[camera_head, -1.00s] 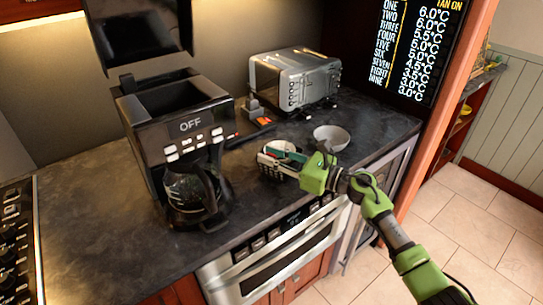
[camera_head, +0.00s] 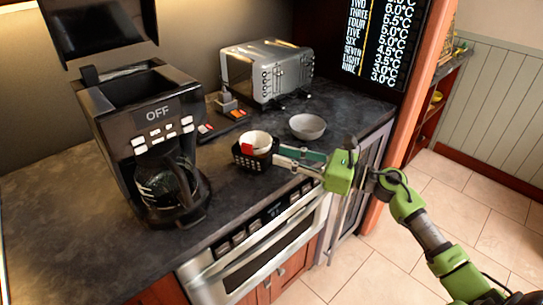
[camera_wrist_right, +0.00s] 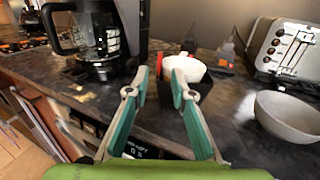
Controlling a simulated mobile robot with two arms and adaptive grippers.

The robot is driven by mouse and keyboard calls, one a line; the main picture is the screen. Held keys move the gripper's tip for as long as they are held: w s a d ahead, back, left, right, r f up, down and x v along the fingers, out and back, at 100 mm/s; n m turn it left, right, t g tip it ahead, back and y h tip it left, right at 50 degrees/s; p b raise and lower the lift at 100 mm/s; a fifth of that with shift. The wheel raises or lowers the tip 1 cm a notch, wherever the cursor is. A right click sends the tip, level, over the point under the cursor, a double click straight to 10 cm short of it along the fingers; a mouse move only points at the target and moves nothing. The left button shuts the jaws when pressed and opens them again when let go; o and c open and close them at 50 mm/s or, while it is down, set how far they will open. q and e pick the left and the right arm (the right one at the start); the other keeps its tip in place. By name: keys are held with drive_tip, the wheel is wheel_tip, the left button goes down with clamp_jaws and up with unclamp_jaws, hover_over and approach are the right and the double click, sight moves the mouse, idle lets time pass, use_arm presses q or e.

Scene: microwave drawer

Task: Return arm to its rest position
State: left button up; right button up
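My right arm reaches in from the lower right of the head view. Its green-bodied gripper (camera_head: 283,157) hangs over the front counter edge with its fingers pointing left. In the right wrist view the two teal fingers (camera_wrist_right: 160,84) stand apart with nothing held between them. Whether a fingertip touches the basket, I cannot tell. My left gripper is not in view.
A coffee maker (camera_head: 150,115) stands left of the basket. A silver toaster (camera_head: 266,72) is behind, and a grey bowl (camera_head: 308,126) is right of the basket. The microwave drawer (camera_head: 255,262) is below the counter (camera_head: 60,220). Open floor (camera_head: 480,195) lies right.

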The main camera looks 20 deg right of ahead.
drive_tip(key=shift+s+d, duration=0.25)
idle(0.3)
